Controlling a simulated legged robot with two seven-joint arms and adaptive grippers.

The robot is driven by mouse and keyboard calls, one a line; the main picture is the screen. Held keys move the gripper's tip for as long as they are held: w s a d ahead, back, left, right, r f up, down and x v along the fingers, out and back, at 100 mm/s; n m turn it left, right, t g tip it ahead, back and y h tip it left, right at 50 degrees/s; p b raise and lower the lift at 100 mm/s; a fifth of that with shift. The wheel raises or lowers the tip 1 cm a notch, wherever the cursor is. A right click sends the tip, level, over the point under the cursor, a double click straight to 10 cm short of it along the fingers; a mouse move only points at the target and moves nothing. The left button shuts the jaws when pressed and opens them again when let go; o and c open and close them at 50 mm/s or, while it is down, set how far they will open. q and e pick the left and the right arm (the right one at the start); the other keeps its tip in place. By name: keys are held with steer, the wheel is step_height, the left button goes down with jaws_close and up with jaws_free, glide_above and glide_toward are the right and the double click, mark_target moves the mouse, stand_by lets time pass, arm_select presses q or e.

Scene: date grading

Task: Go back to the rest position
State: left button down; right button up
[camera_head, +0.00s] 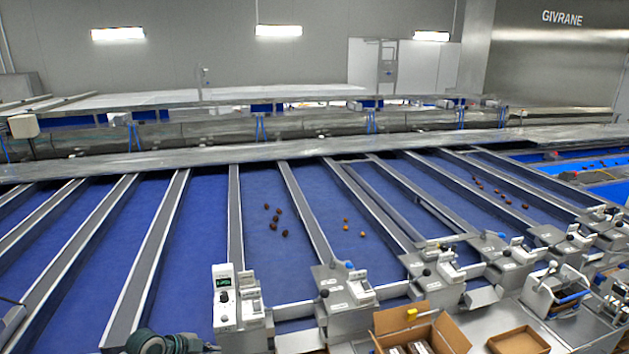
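Neither gripper's fingers can be made out. A dark rounded part, likely of my own arm, shows at the bottom edge left of centre, cut off by the frame. Several dark brown dates (275,226) lie loose on a blue belt lane near the middle. More dark dates (497,191) lie in a row on a lane farther right.
Metal dividers (304,210) separate the blue lanes. White control units (236,298) stand along the near lane ends. An open cardboard box (451,331) and a shallow brown tray (517,341) sit at the front right. The left lanes are bare.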

arm_select(q)
steer(key=s+d+f+n+g+y, duration=0.1)
steer(key=s+d+f+n, duration=0.2)
steer(key=s+d+f, duration=0.45)
steer(key=s+d+f+n+g, duration=0.15)
steer(key=s+d+f, duration=0.35)
steer(key=s+f, duration=0.6)
steer(key=s+a+f+n+y, duration=0.1)
steer(key=s+a+n+y, duration=0.15)
steer(key=s+n, duration=0.45)
steer(key=s+a+f+n+y, duration=0.2)
steer(key=s+a+n, duration=0.15)
steer(key=s, duration=0.85)
step_height(320, 180, down, 27)
steer(key=g+b, duration=0.2)
steer(key=b, duration=0.1)
steer(key=s+a+f+b, duration=0.2)
steer(key=s+f, duration=1.7)
steer(key=f, duration=0.1)
steer(key=shift+a+m+g, duration=0.3)
steer(key=shift+a+g, duration=0.1)
steer(key=shift+g, duration=0.05)
